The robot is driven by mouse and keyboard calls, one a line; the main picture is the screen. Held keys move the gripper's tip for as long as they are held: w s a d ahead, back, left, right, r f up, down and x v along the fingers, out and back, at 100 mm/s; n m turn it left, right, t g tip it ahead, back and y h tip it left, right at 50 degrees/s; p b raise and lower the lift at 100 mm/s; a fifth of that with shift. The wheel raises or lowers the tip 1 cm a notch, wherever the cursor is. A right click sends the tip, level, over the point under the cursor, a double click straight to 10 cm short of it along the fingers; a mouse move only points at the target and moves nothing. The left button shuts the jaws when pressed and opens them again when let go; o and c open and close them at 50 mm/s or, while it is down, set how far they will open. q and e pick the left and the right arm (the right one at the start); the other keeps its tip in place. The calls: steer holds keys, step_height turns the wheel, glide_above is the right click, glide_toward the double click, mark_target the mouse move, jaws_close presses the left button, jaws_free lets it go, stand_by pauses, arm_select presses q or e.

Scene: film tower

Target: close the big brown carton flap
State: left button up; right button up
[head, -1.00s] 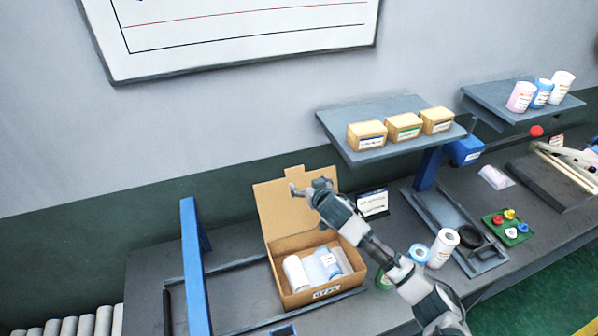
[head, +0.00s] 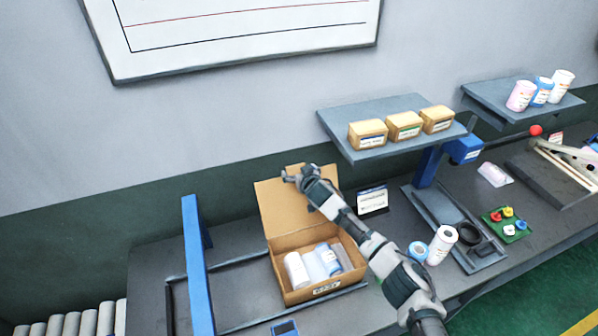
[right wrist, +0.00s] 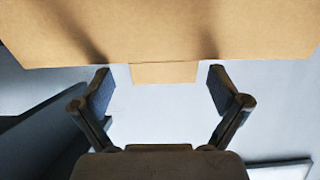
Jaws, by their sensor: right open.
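The brown carton (head: 305,296) stands on the grey bench with its big flap (head: 280,208) raised at the back. Several white and blue rolls or bottles (head: 318,263) lie inside. My right gripper (head: 289,176) is at the upper part of the flap, open and empty. In the right wrist view the flap (right wrist: 160,30) fills the top, and its small tab (right wrist: 164,72) points between the two spread fingers of the gripper (right wrist: 160,88). I cannot tell whether a finger touches the flap. My left gripper is not in view.
A blue upright post (head: 197,265) stands left of the carton. A shelf (head: 365,120) with small yellow boxes hangs at the upper right.

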steer(key=shift+a, duration=0.2)
steer(key=shift+c, duration=0.8)
steer(key=shift+a, duration=0.3)
steer(key=c, duration=0.8)
steer(key=shift+d, duration=0.1)
steer(key=c, duration=0.7)
steer(key=shift+s+d, duration=0.1)
steer(key=shift+d, duration=0.2)
steer(key=shift+c, duration=0.2)
steer(key=shift+s+d+t, duration=0.2)
steer(key=shift+s+t, duration=0.1)
steer(key=shift+s, duration=0.2)
arm_select(q)
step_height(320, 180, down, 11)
steer(key=b, duration=1.1)
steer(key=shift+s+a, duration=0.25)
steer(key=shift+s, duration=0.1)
arm_select(e)
steer(key=s+d+t+y, duration=0.1)
steer(key=s+d+t, duration=0.1)
steer(key=s, duration=0.4)
steer(key=s+d+t+y, duration=0.1)
steer(key=s+d+t, duration=0.2)
steer(key=s, duration=0.3)
steer(key=shift+s+t+y, duration=0.15)
steer(key=shift+t+y, duration=0.25)
steer(key=shift+t, duration=0.1)
steer(key=shift+r, duration=0.15)
